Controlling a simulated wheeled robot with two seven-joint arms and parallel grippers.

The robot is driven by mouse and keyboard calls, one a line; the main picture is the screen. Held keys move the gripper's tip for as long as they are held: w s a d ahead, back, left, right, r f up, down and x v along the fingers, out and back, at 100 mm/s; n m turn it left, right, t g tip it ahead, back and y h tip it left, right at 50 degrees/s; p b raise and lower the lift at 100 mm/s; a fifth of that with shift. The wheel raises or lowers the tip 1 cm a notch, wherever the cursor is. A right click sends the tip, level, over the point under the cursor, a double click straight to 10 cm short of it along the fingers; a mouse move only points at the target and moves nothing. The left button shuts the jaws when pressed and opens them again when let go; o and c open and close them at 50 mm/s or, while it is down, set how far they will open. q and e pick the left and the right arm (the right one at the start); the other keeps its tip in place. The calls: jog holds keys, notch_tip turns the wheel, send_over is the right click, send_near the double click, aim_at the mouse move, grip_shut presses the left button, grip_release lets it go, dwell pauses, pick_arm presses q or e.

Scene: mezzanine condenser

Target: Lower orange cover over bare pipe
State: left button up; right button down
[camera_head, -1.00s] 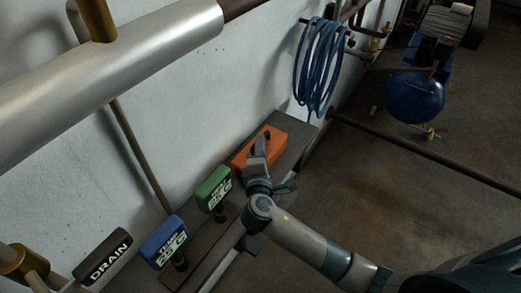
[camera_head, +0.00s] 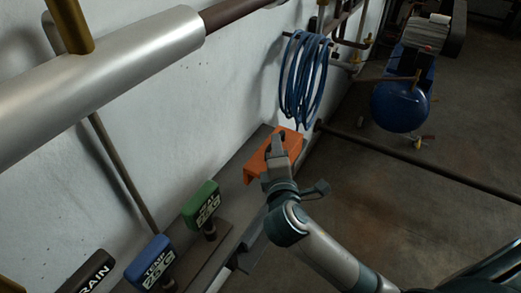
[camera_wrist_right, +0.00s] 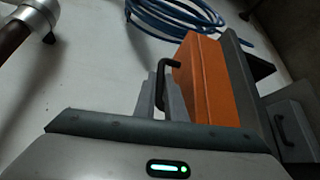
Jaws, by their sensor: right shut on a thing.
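The orange cover (camera_head: 256,170) is a boxy channel-shaped piece by the far end of the grey ledge; I cannot tell whether it touches the ledge. My right gripper (camera_head: 274,156) is shut on its black handle (camera_wrist_right: 168,72), partly hiding the cover. In the right wrist view, the cover (camera_wrist_right: 203,82) stands just beyond and right of the fingers. The bare pipe (camera_head: 238,11) is the dark brown length at the top, beside the silver-clad pipe (camera_head: 110,75). It is above and well apart from the cover. My left gripper is not in view.
A green-topped handle (camera_head: 201,206), a blue-topped handle (camera_head: 150,262) and a dark DRAIN sign (camera_head: 90,275) line the grey ledge (camera_head: 228,190). A blue hose coil (camera_head: 304,80) hangs on the wall beyond the cover. A blue tank (camera_head: 400,106) stands farther back.

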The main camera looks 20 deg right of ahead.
aim_at(262, 165)
jog(key=shift+s+d+r, duration=0.65)
jog(key=shift+s+r, duration=0.05)
jog(key=shift+s, duration=0.1)
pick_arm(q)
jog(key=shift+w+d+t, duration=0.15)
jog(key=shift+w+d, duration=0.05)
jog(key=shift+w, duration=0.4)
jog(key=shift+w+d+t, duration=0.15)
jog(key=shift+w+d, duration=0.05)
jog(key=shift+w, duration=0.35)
pick_arm(e)
jog(key=shift+s+d+r, duration=0.3)
jog(key=shift+s, duration=0.05)
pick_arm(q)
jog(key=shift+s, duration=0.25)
pick_arm(e)
jog(key=a+n+y, duration=0.1)
jog(key=a+y, duration=0.1)
jog(key=a+n+y, duration=0.1)
jog(key=a+y, duration=0.1)
jog(key=w+a+n+t+y, duration=0.1)
jog(key=a+n, duration=0.1)
jog(key=shift+a+f+y, duration=0.15)
jog(key=shift+a+y, duration=0.15)
jog(key=shift+y, duration=0.1)
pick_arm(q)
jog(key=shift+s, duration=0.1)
